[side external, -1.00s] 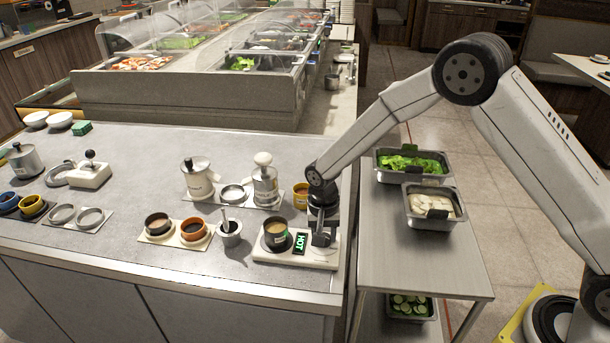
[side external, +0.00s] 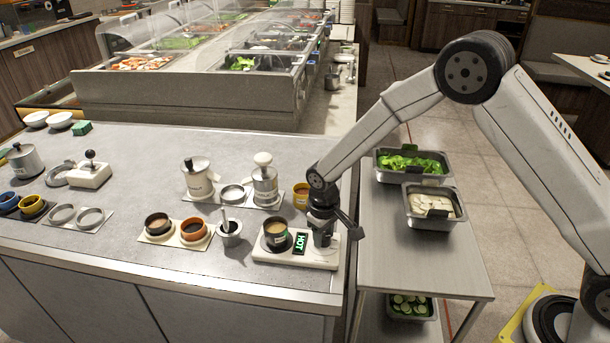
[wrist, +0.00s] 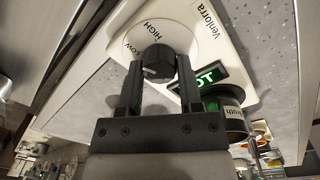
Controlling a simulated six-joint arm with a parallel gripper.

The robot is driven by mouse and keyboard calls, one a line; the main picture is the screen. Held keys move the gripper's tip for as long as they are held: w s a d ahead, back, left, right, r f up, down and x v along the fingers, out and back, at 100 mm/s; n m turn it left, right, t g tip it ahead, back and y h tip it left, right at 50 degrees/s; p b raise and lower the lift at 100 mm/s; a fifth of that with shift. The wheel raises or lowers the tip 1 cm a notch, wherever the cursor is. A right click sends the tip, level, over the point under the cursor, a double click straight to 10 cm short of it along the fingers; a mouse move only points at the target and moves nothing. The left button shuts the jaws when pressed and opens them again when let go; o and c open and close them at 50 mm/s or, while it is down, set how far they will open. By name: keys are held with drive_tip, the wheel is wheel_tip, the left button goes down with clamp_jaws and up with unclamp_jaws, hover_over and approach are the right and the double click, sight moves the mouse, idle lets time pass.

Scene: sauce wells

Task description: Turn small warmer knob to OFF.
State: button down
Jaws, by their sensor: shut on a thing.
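The small warmer is a white base (side external: 270,258) near the counter's front right corner, with a cup (side external: 276,236) on it. Its green display (side external: 300,243) reads HOT; it also shows in the wrist view (wrist: 198,84). In the wrist view, the dark round knob (wrist: 156,52) sits on a white dial with HIGH and LOW printed around it. No OFF mark is visible. My gripper (wrist: 159,68) is shut on the knob, one finger on each side. In the side view, my gripper (side external: 323,238) points down at the right end of the base and hides the knob.
A small metal pot with a spoon (side external: 229,233) stands left of the warmer. Two sauce bowls share a tray (side external: 176,240) further left. A steel cart (side external: 410,265) with food pans is at the right, past the counter edge.

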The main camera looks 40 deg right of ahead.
sight(325, 238)
drive_tip(key=n, duration=0.7)
drive_tip(key=shift+s, duration=0.1)
drive_tip(key=n, duration=0.6)
drive_tip(key=shift+n+y, duration=0.3)
drive_tip(key=shift+n, duration=0.1)
drive_tip(key=shift+c, duration=1.3)
unclamp_jaws()
drive_tip(key=shift+s+r, duration=0.2)
drive_tip(key=shift+r, duration=3.7)
